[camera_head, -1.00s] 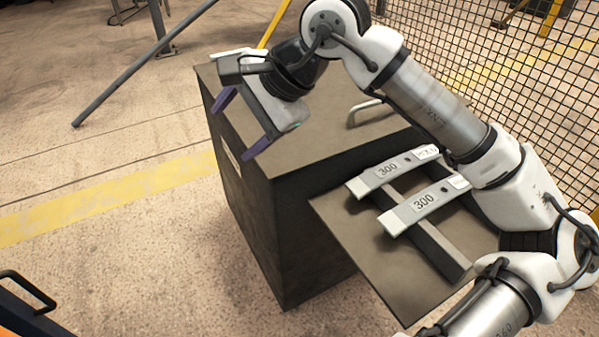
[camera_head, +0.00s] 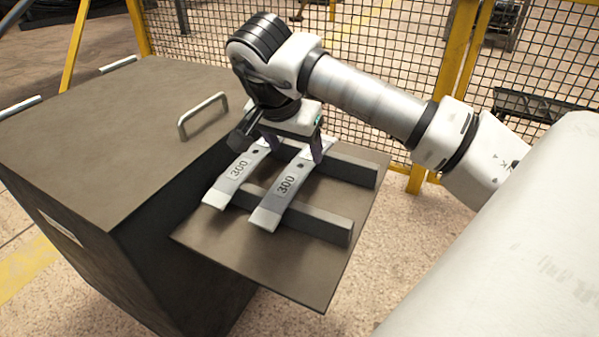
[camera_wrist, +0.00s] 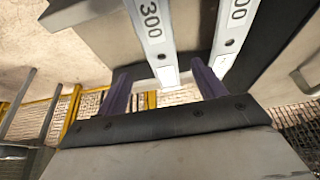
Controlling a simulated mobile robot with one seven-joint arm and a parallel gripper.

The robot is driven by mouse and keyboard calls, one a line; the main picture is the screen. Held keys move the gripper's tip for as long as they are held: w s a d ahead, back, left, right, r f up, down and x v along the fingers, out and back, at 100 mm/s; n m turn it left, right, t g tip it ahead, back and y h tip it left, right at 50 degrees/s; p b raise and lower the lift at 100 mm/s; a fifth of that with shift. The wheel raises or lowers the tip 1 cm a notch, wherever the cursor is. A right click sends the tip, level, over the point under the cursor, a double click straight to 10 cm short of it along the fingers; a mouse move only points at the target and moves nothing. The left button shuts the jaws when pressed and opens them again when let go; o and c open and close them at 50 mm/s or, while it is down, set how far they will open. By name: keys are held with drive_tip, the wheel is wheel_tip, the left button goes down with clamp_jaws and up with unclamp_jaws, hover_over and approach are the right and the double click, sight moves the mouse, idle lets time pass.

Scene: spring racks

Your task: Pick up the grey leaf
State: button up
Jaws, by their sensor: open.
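Two light grey leaves, each marked 300, lie side by side across two dark bars. In the head view one is the right leaf (camera_head: 270,215) and the other the left leaf (camera_head: 221,190). My gripper (camera_head: 293,145) is open and empty, pointing down at their far ends. In the wrist view, one leaf (camera_wrist: 152,28) runs between the two purple fingers of my gripper (camera_wrist: 163,88); the other leaf (camera_wrist: 234,20) is just outside the right finger. The right leaf's far end is partly hidden by my gripper in the head view. I cannot tell whether the fingers touch it.
The front bar (camera_head: 320,225) and back bar (camera_head: 352,170) stand on a brown plate (camera_head: 265,275). A dark cabinet (camera_head: 90,130) with a grey handle (camera_head: 203,115) stands to the left. A mesh fence (camera_head: 400,60) with yellow posts is behind.

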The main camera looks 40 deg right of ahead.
sight(300, 166)
drive_tip(key=b+x, duration=0.1)
drive_tip(key=x, duration=0.5)
drive_tip(key=shift+w+f, duration=0.1)
drive_tip(key=shift+f, duration=0.25)
drive_tip(key=shift+r, duration=0.1)
clamp_jaws()
